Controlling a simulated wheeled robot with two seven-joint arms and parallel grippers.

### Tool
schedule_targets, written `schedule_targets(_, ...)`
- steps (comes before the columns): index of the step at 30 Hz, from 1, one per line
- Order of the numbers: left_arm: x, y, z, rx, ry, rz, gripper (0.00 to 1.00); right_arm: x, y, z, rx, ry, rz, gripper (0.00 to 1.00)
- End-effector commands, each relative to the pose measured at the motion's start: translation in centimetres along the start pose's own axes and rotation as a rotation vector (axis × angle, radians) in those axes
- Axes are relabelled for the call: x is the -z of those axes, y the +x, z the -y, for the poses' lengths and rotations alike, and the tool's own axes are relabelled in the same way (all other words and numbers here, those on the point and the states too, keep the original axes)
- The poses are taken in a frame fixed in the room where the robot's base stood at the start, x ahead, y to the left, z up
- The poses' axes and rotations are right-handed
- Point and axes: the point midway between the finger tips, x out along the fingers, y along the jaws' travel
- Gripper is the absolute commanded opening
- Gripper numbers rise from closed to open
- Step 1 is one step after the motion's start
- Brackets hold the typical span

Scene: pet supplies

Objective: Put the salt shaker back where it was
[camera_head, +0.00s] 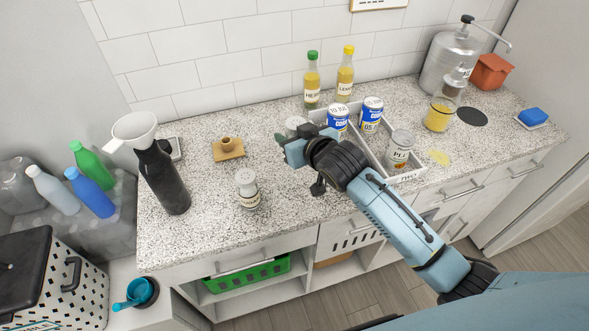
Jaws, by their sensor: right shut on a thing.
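My right gripper (297,150) reaches in from the lower right over the middle of the counter. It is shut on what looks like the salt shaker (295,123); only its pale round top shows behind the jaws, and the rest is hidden. I cannot tell whether its base touches the counter. Another shaker (247,188), with a grey top and a pale label too small to read, stands upright on the counter, left of the gripper and nearer the front. My left gripper is not in view.
A white divided tray (408,178) with several cans stands right of the gripper, partly behind my arm. Two bottles (312,82) stand behind it. A wooden holder (228,150) and a black bottle with a funnel (163,180) stand left. Counter around the near shaker is clear.

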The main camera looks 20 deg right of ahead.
Motion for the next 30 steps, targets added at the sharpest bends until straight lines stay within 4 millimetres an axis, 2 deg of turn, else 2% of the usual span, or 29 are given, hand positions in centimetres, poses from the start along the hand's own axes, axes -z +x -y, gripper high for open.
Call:
schedule_targets(1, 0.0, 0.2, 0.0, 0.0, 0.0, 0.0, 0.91, -1.2, 0.5, 0.0, 0.0, 0.0, 0.006, 0.17)
schedule_targets(4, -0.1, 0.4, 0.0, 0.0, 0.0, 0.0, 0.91, -3.2, 1.2, 0.0, 0.001, 0.001, 0.006, 0.17)
schedule_targets(11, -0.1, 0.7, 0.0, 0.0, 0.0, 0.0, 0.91, -5.4, 2.1, 0.1, 0.001, 0.001, 0.003, 0.17)
schedule_targets(16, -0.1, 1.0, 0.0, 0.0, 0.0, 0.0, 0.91, -7.7, 3.0, 0.1, 0.001, 0.001, 0.004, 0.17)
schedule_targets(19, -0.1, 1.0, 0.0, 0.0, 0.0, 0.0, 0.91, -8.4, 3.3, 0.1, 0.001, 0.0, 0.002, 0.17)
schedule_targets(30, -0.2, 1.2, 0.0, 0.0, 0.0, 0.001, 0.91, -8.7, 3.5, 0.1, 0.001, 0.001, 0.001, 0.17)
